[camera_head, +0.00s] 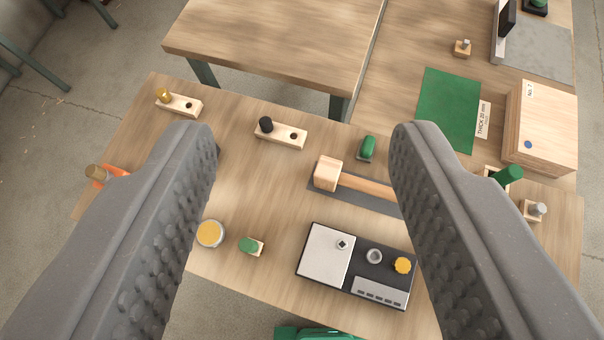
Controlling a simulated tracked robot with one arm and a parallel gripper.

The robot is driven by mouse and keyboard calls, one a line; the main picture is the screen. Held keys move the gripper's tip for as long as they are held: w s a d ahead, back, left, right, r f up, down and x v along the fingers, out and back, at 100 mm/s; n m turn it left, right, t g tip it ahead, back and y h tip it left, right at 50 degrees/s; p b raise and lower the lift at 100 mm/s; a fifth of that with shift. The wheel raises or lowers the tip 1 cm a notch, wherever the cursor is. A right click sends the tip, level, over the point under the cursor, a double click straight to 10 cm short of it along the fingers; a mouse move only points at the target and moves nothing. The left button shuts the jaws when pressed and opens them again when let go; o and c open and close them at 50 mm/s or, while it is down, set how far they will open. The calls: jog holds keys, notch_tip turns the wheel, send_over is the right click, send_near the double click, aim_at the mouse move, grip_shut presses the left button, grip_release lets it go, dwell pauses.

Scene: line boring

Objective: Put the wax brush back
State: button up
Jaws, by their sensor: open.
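My gripper (302,130) is open, its two grey, knobbed fingers wide apart above the wooden bench (240,180), with nothing between them close up. I cannot tell for sure which thing is the wax brush. A small green-topped piece with a pale wooden part (250,245) lies beside a round tin of yellow wax (210,233), low between the fingers. Another green piece (366,148) sits on a dark base near the right fingertip. A brown-capped thing on an orange base (98,172) is partly hidden by the left finger.
A wooden mallet (328,174) lies on a grey mat, partly hidden by the right finger. Pale blocks hold a brass peg (164,96) and a black peg (266,125). A wooden box (541,125) stands right. The bench's middle is clear.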

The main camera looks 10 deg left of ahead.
jog(key=s+d+r+t, duration=0.3)
jog(key=s+r, duration=0.5)
jog(key=r, duration=0.5)
jog(key=shift+s+d+t, duration=0.4)
jog(key=shift+t, duration=0.1)
jog(key=shift+f, duration=0.2)
notch_tip(320, 180, down, 9)
jog(key=b, duration=0.9)
jog(key=shift+r, duration=0.1)
